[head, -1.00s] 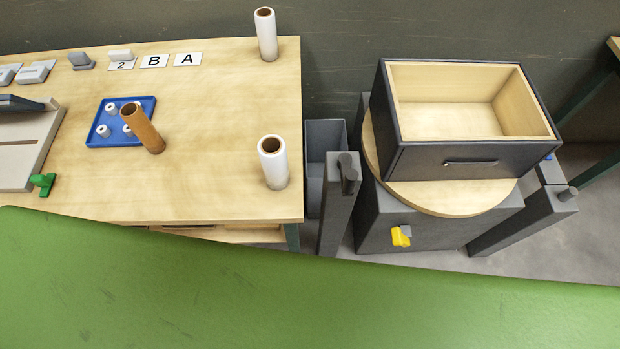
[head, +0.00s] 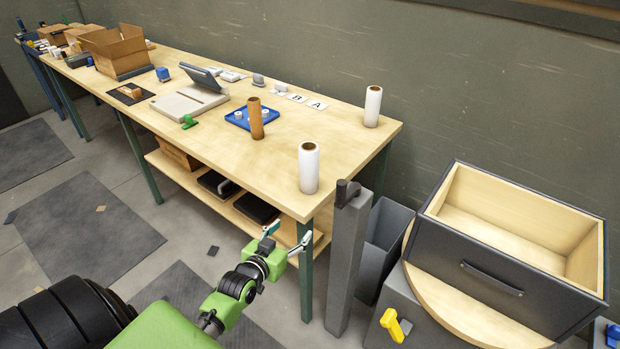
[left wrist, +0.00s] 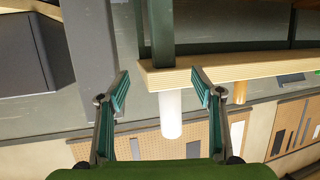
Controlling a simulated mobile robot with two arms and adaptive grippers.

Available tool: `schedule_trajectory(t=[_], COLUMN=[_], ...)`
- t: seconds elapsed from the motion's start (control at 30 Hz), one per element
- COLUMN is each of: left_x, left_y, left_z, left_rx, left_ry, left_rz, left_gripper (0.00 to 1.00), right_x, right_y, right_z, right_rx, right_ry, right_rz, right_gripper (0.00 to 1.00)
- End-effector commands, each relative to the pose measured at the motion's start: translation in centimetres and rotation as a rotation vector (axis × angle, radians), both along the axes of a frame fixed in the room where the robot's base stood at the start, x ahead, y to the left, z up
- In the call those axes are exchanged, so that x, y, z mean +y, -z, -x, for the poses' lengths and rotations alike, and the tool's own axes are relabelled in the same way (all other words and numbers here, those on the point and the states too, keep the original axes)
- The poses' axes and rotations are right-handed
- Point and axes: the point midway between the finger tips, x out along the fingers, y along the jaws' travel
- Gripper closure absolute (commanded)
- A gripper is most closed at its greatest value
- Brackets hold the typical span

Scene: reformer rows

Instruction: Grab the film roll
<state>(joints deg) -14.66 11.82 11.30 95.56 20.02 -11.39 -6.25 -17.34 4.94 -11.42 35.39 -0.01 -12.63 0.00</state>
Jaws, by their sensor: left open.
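Two white film rolls with brown cores stand upright on the wooden table. The near film roll (head: 309,168) is by the front right corner, and the far film roll (head: 372,107) is by the back right edge. My left gripper (head: 287,235) is open and empty, in front of the table and below its top, apart from both rolls. In the left wrist view, the scene appears upside down. A white roll (left wrist: 171,116) shows between the open fingers of my left gripper (left wrist: 159,82), beyond the table edge. My right gripper is not in view.
A brown tube (head: 256,118) stands at a blue tray (head: 238,119) with white spools. Right of the table (head: 205,140) are a grey post (head: 347,262), a grey bin (head: 388,240) and an open drawer box (head: 470,290). The tabletop around the near roll is clear.

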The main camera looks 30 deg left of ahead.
Motion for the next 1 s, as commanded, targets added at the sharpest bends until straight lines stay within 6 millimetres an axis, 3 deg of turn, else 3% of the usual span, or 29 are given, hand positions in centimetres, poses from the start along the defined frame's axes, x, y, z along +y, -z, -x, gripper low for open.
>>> schedule_trajectory(t=[0.03, 0.1, 0.2, 0.3, 0.47, 0.7, 1.0], left_x=[0.8, 1.4, 1.9, 2.0, 2.4, 3.1, 3.4], left_y=[-3.8, -8.4, -13.0, -15.4, -16.3, -16.3, -16.4], left_z=[-1.0, -1.6, -1.8, -1.9, -3.9, -8.4, -10.7], left_rx=[-0.084, -0.172, -0.258, -0.302, -0.316, -0.314, -0.313], left_ry=[-0.004, -0.007, -0.008, -0.007, -0.007, -0.007, -0.006], left_rz=[-0.011, -0.024, -0.037, -0.043, -0.045, -0.044, -0.046], left_gripper=[0.40, 0.40, 0.40, 0.40, 0.40, 0.40, 0.40], right_x=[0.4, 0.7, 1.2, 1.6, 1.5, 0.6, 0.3], right_y=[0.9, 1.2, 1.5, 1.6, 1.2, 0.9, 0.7], right_z=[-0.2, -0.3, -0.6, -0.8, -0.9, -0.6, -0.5], right_rx=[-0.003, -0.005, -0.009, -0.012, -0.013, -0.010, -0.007], right_ry=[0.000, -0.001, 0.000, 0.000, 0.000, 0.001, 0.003], right_rz=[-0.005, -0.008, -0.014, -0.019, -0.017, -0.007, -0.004], right_gripper=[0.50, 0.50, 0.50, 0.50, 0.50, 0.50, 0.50])
